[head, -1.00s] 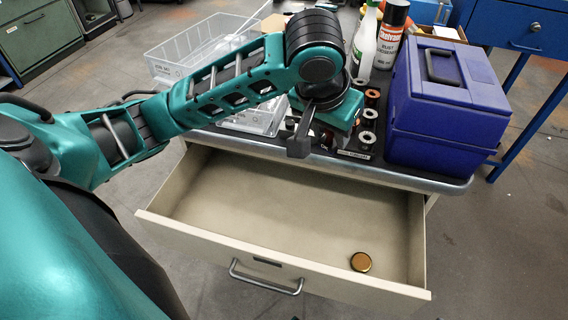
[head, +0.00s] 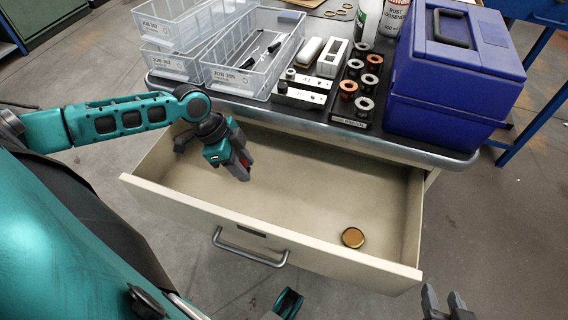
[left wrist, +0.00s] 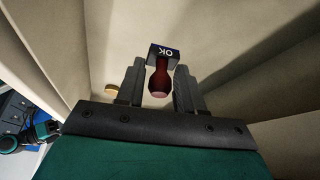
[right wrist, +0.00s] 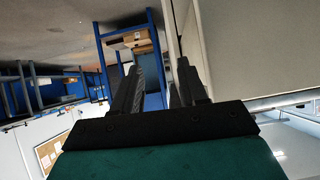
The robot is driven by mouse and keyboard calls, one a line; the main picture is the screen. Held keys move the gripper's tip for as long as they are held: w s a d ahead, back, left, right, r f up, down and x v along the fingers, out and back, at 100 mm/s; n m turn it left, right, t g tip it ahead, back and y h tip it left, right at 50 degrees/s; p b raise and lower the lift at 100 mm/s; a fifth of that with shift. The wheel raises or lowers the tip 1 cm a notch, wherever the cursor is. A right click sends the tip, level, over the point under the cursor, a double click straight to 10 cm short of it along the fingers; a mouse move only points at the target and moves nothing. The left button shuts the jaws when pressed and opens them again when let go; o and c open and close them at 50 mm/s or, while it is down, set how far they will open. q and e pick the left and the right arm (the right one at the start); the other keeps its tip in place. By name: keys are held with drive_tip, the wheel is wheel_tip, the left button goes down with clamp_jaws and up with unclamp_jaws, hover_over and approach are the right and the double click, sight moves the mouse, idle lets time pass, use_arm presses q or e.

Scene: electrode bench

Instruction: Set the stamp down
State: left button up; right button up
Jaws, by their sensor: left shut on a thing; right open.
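The stamp (left wrist: 160,78) has a dark red handle and a dark block marked OK, seen in the left wrist view. My left gripper (head: 245,172) is shut on its handle; only a bit of red shows between the fingers in the head view. That gripper hangs over the left part of the open drawer (head: 300,195), fingers pointing down. I cannot tell whether the stamp touches the drawer floor. My right gripper (head: 448,302) is open and empty, outside the drawer at the lower right; it also shows in the right wrist view (right wrist: 160,85).
A round brass tin (head: 352,237) lies in the drawer's right front; the drawer floor between is bare. On the bench top stand clear bins (head: 250,75), a black rack (head: 350,118) with several rings, white blocks (head: 303,90), bottles and a blue toolbox (head: 440,85).

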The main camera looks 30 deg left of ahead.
use_arm(q)
drive_tip(key=a+f, duration=0.1)
drive_tip(key=a+f+m, duration=0.1)
drive_tip(key=shift+s+a+f+b, duration=0.3)
drive_tip(key=shift+s+a, duration=0.05)
drive_tip(key=shift+s, duration=0.05)
drive_tip(key=shift+a+f, duration=0.2)
drive_tip(key=shift+a, duration=0.05)
drive_tip(key=shift+d+g, duration=0.3)
drive_tip(key=b, duration=0.2)
approach(310, 201)
drive_tip(key=shift+w+d+f, duration=0.2)
drive_tip(key=shift+d+f, duration=0.35)
drive_tip(key=shift+f, duration=0.2)
drive_tip(key=shift+w+d+b, duration=0.15)
drive_tip(key=shift+d+b, duration=0.15)
drive_tip(key=shift+d, duration=0.15)
wheel_tip(310, 201, down, 3)
drive_tip(key=shift+f+b, duration=0.15)
drive_tip(key=shift+b, duration=0.7)
drive_tip(key=shift+f, duration=0.15)
drive_tip(key=o, duration=0.7)
drive_tip(key=shift+o, duration=0.8)
use_arm(e)
drive_tip(key=f, duration=0.2)
drive_tip(key=a+f, duration=0.1)
drive_tip(key=shift+w+f, duration=0.15)
drive_tip(key=shift+w, duration=0.15)
